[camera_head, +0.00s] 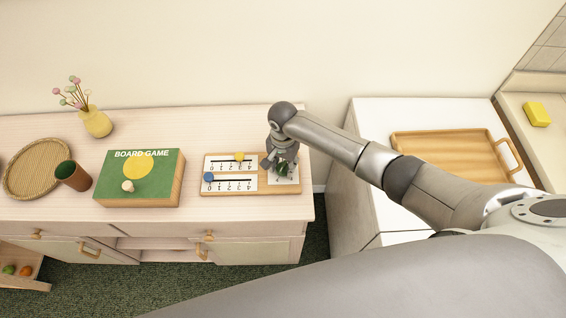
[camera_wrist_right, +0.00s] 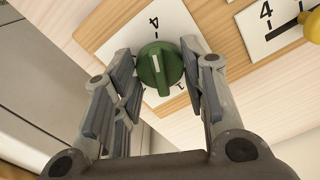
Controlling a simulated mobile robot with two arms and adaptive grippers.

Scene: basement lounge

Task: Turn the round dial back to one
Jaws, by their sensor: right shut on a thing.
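The round green dial (camera_wrist_right: 161,72) sits on a white numbered plate at the right end of a wooden board (camera_head: 231,191). A short white mark on the dial shows in the wrist view, on the side toward a printed 4 (camera_wrist_right: 154,22). My right gripper (camera_head: 281,167) reaches down over the dial and hides most of it in the head view. In the wrist view its fingers are shut on the dial, one on each side. Other numbers on the plate are partly hidden by the fingers. My left gripper is in neither view.
The same board has two numbered sliders, with a yellow knob (camera_head: 239,157) and a blue knob (camera_head: 208,177). A wooden tray (camera_head: 398,142) lies right.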

